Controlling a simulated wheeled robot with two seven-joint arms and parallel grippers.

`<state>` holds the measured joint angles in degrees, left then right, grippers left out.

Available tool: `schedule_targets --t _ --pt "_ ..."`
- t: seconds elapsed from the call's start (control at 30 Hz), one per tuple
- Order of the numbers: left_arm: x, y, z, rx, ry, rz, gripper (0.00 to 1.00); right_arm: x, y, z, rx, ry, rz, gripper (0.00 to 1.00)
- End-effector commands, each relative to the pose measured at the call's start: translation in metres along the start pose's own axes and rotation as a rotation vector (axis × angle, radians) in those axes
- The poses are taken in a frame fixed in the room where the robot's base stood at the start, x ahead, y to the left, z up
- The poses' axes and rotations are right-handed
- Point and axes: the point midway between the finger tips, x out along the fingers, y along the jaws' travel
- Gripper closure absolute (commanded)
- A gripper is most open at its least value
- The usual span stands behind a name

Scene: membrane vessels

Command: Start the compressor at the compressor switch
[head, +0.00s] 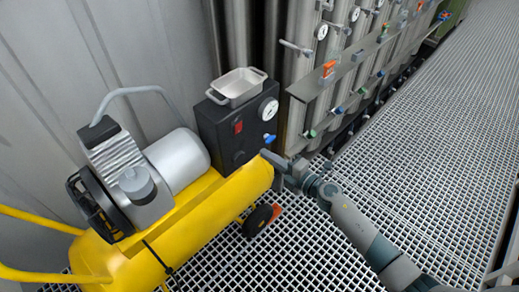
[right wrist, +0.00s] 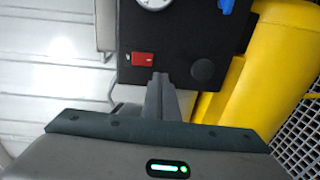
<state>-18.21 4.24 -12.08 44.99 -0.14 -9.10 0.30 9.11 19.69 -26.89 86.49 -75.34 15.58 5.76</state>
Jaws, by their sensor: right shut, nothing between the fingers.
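The compressor switch, a small red rocker (head: 238,127), sits on the front of a dark control box (head: 216,146) at the end of the yellow compressor (head: 205,215). In the right wrist view the red switch (right wrist: 143,58) lies just beyond and slightly left of my right fingertips. My right gripper (head: 265,154) is shut and empty, to the lower right of the switch in the head view. Its closed fingers (right wrist: 160,82) point towards the box face in the wrist view. A gap shows in the head view. My left gripper is not in view.
The box also carries a gauge (head: 269,109), a blue valve handle (head: 269,140) and a round black knob (right wrist: 203,69). A metal tray (head: 238,86) stands on top. Steel vessels with a valve shelf (head: 345,75) stand behind. Grating floor (head: 420,150) lies open at right.

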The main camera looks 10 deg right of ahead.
Motion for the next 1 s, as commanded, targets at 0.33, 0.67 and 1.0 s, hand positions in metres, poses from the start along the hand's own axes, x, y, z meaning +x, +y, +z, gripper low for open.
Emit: schedule_targets --t 0.33,0.67,1.0 --pt "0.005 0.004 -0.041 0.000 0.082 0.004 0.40 -0.031 -0.007 0.000 0.000 0.000 0.000 1.00" --pt "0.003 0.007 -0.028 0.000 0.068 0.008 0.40 -0.031 -0.007 0.000 0.000 0.000 0.000 1.00" --pt "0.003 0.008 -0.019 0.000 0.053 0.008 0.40 -0.033 -0.014 0.001 0.023 -0.010 -0.005 1.00"
